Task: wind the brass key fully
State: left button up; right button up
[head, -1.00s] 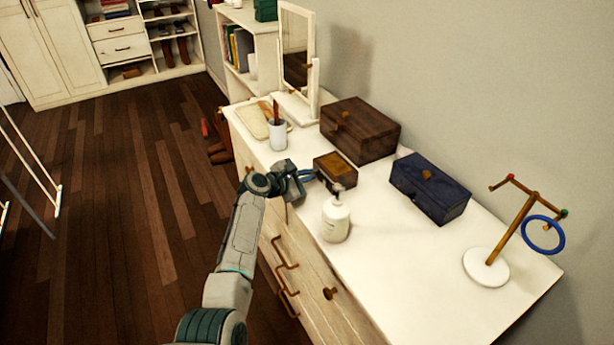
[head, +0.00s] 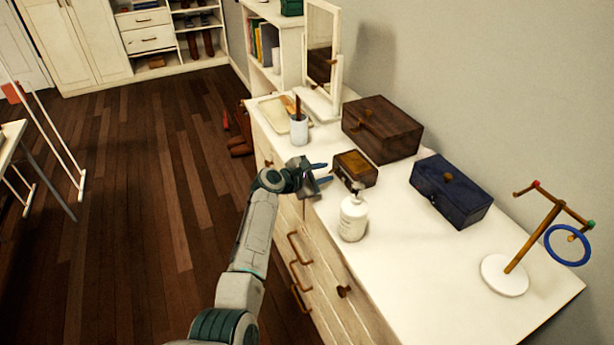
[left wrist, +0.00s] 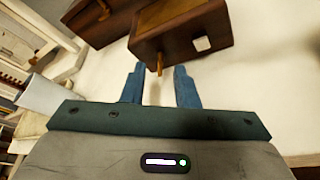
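A small brown wooden box (head: 356,168) with a lighter top sits on the white dresser. In the left wrist view the box (left wrist: 190,30) shows a thin brass key (left wrist: 160,64) sticking out of its near side, and a small pale square beside it. My left gripper (head: 326,173) is just left of the box. In the left wrist view its blue fingers (left wrist: 160,80) are spread, with the key's end between and just ahead of the tips; I see no contact. The key cannot be made out in the head view. My right gripper is not in view.
A white pump bottle (head: 353,219) stands close in front of the box. A larger brown box (head: 382,128) and a dark blue box (head: 452,190) are behind and to the right. A white cup (head: 299,129) stands to the left. The dresser top (head: 420,265) is clear at front right.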

pick_arm(q)
jog(key=v, duration=0.9)
jog(key=shift+b, duration=0.3)
